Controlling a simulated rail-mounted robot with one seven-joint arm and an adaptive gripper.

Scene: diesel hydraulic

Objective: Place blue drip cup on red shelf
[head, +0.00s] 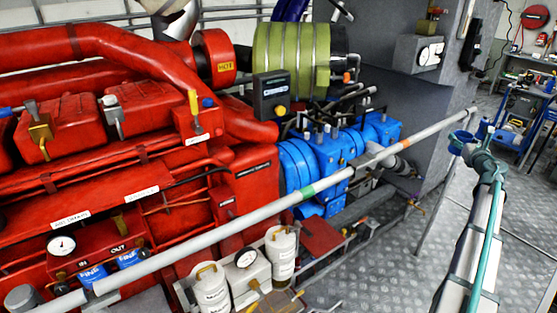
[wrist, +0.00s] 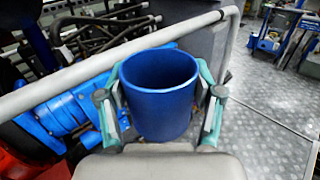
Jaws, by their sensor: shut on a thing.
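The blue drip cup (wrist: 160,95) is upright between the two fingers of my gripper (wrist: 160,112) in the wrist view. The fingers press on its left and right sides; its open top faces the camera and it looks empty. In the head view my gripper (head: 472,143) is at the right, beyond the end of the grey handrail, with a little of the blue cup showing. A flat red plate (head: 321,237), which looks like the red shelf, lies low below the blue pump, left of and well apart from my gripper.
The grey handrail (head: 250,209) runs diagonally between my arm and the red engine (head: 110,150). The blue pump (head: 325,155) and black hoses stand behind it. White canisters (head: 281,254) are left of the red plate. The metal floor (head: 385,265) near my arm is clear.

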